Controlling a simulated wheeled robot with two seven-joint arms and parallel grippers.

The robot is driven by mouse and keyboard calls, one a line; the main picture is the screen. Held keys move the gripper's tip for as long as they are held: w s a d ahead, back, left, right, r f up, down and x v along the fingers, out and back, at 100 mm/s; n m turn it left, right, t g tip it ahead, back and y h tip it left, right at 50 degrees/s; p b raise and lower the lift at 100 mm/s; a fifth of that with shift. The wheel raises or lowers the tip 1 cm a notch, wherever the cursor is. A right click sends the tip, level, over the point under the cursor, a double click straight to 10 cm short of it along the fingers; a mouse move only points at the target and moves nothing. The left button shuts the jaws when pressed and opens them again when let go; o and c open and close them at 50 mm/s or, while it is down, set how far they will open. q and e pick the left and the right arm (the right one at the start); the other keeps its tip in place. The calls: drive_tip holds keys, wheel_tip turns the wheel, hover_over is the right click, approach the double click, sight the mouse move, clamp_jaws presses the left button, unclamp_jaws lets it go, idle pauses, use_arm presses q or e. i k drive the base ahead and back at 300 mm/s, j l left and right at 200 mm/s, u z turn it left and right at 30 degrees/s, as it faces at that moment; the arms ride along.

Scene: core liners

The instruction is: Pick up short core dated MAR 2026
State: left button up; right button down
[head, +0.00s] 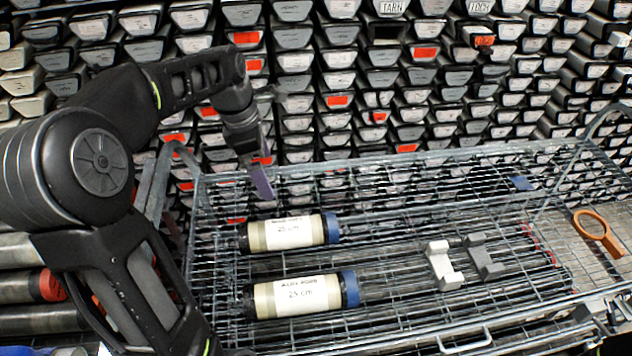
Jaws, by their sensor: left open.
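Two short cores with cream labels, dark left ends and blue right caps lie in the wire basket (385,195). My right gripper is not in view.
Two grey clamp-like pieces (441,265) (484,256) lie right of the cores. An orange ring tool (598,234) lies at the right. The basket has raised wire sides. A wall of stacked core liners (400,80), some with red ends, stands behind.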

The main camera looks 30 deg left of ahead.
sight(266, 236)
drive_tip(key=k+l, duration=0.35)
drive_tip(key=l, duration=0.15)
drive_tip(key=k+l, duration=0.4)
drive_tip(key=l, duration=0.1)
